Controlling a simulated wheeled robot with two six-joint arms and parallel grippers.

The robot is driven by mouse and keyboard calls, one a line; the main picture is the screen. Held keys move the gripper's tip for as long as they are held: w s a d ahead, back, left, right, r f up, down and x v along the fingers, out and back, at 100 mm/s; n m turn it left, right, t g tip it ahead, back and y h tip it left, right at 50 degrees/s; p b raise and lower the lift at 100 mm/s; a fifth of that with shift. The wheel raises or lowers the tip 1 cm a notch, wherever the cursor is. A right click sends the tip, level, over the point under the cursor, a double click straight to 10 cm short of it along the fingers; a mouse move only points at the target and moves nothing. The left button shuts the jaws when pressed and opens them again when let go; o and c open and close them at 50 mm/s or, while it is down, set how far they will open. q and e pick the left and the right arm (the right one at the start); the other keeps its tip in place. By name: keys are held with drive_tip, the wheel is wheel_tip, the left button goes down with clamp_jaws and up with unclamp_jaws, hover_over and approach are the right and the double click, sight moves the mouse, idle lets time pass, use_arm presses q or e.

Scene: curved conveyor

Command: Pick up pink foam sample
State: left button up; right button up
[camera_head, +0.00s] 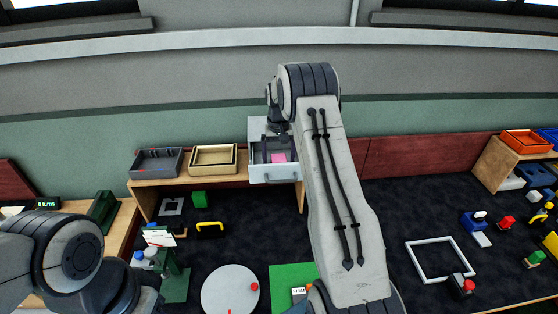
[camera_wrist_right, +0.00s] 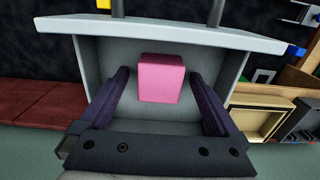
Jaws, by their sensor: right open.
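The pink foam sample (camera_head: 279,157) is a small pink block inside an open light grey drawer (camera_head: 274,173) on the shelf at the back. In the right wrist view the pink foam sample (camera_wrist_right: 161,78) sits on the drawer floor, between the two dark fingers. My right gripper (camera_wrist_right: 165,76) is open, with a gap showing on each side of the block. In the head view its fingers are partly hidden inside the drawer. My left arm shows at the lower left, but its gripper is not in view.
Left of the drawer, the wooden shelf (camera_head: 186,182) carries a grey tray (camera_head: 155,175) and a wooden tray (camera_head: 213,172). The drawer walls and front (camera_wrist_right: 160,30) stand close around my right gripper. Various tools and parts lie on the dark surface below.

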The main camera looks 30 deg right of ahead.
sight(282, 158)
drive_tip(key=c, duration=1.4)
drive_tip(key=shift+r, duration=0.15)
drive_tip(key=shift+r+b, duration=0.6)
drive_tip(key=shift+b, duration=0.05)
drive_tip(key=r, duration=0.1)
drive_tip(key=r+b, duration=0.2)
drive_tip(key=shift+s+d, duration=0.4)
drive_tip(key=s+d+r+b, duration=0.1)
drive_tip(key=s+r, duration=0.1)
drive_tip(key=s+d+r+b, duration=0.1)
drive_tip(key=s+d+r, duration=0.1)
drive_tip(key=s, duration=0.1)
drive_tip(key=s+d+r+b, duration=0.1)
drive_tip(key=s+d+r, duration=0.1)
drive_tip(key=s, duration=0.1)
drive_tip(key=shift+s+d, duration=0.1)
drive_tip(key=shift+s, duration=0.05)
drive_tip(key=shift+s+d+r+b, duration=0.3)
drive_tip(key=shift+s, duration=0.15)
